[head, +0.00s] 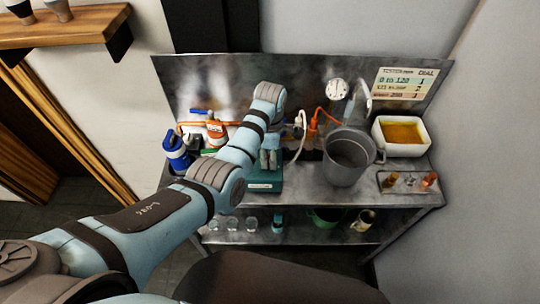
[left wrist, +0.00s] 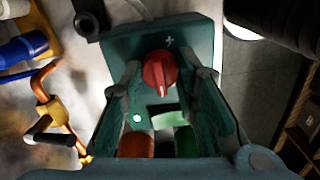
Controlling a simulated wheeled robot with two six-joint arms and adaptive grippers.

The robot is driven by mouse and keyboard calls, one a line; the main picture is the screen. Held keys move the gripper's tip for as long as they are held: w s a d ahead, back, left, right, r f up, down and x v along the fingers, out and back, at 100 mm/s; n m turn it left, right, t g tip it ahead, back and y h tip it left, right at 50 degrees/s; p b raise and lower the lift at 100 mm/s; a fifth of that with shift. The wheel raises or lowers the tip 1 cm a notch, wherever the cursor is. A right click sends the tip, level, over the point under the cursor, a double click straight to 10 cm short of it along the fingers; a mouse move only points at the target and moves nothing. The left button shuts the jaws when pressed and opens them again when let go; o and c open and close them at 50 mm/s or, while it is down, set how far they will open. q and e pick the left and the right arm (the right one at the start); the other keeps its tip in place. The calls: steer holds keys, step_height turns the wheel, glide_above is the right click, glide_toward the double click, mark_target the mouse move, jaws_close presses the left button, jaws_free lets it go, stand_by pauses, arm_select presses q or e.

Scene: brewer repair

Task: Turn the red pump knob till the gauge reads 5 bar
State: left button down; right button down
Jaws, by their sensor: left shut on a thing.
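The red pump knob (left wrist: 160,70), with a white pointer line toward the bottom of the picture, sits on the teal pump box (left wrist: 190,35). The box also shows in the head view (head: 264,187), but my arm and gripper hide the knob there. My left gripper (head: 269,160) is over the box, its fingers on either side of the knob and shut on it. A round white dial (head: 337,89) on the back panel may be the gauge; its reading is too small to tell. My right gripper is not in view.
A large grey pot (head: 348,158) stands right of the pump. A white tub with amber contents (head: 402,133) is farther right. A blue container (head: 176,150) and orange pipework (left wrist: 65,105) lie left. A dial chart (head: 411,85) hangs on the metal back panel.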

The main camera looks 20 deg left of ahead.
arm_select(q)
steer(key=m, duration=0.7)
steer(key=shift+s+f, duration=0.25)
steer(key=m, duration=0.3)
steer(key=shift+m, duration=0.4)
steer(key=m, duration=0.3)
steer(key=shift+m, duration=0.3)
steer(key=m, duration=0.3)
steer(key=shift+m, duration=0.3)
steer(key=m, duration=0.3)
steer(key=shift+m, duration=0.4)
steer(key=m, duration=0.6)
steer(key=shift+m, duration=0.3)
